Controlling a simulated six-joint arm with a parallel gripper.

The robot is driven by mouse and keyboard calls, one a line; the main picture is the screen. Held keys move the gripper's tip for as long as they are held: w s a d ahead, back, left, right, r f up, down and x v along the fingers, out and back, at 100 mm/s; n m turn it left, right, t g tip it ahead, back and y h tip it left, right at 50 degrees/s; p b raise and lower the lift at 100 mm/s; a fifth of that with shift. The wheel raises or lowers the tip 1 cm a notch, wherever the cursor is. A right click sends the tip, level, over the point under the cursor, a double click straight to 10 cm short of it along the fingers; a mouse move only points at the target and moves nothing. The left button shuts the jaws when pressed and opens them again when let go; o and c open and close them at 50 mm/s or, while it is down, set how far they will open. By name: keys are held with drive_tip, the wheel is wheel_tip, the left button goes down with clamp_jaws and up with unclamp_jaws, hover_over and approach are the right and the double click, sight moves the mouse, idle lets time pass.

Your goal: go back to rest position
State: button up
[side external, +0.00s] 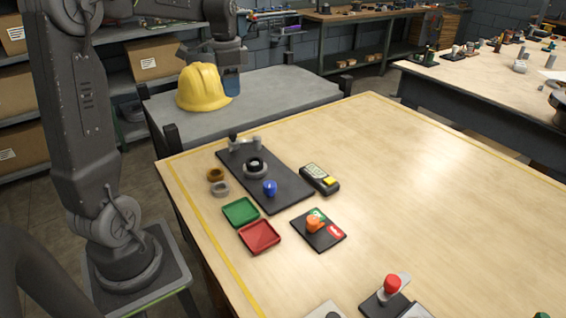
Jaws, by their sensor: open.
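My gripper (231,84) hangs from my wrist at the upper middle left, beside the yellow hard hat. It is high and apart from the work on the wooden table (420,190). It is open; its fingers are small and dark here, and I see nothing held in them. The black casing plate (285,196) lies on the table with a dark ring part (256,167), a blue piece (269,188) and a grey clamp-like fixture (245,143) on it.
A handheld meter (319,178), green tray (241,212), red tray (260,236), brown ring (216,175) and grey ring (219,188) surround the plate. An orange knob (315,222) and a red button (392,284) stand nearer. The yellow hard hat (202,88) is on the back bench.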

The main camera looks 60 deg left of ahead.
drive_tip(key=s+d+r+n+t, duration=0.1)
drive_tip(key=s+d, duration=0.2)
drive_tip(key=d, duration=0.5)
drive_tip(key=s+d+r+n+t, duration=0.1)
drive_tip(key=s+d+t, duration=0.15)
drive_tip(key=d, duration=0.55)
drive_tip(key=s+d+f+n+t, duration=0.1)
drive_tip(key=s+d+f, duration=0.2)
drive_tip(key=s+d, duration=0.5)
drive_tip(key=shift+s+f+n+t, duration=0.15)
drive_tip(key=shift+f+n+t, duration=0.15)
drive_tip(key=shift+t, duration=0.05)
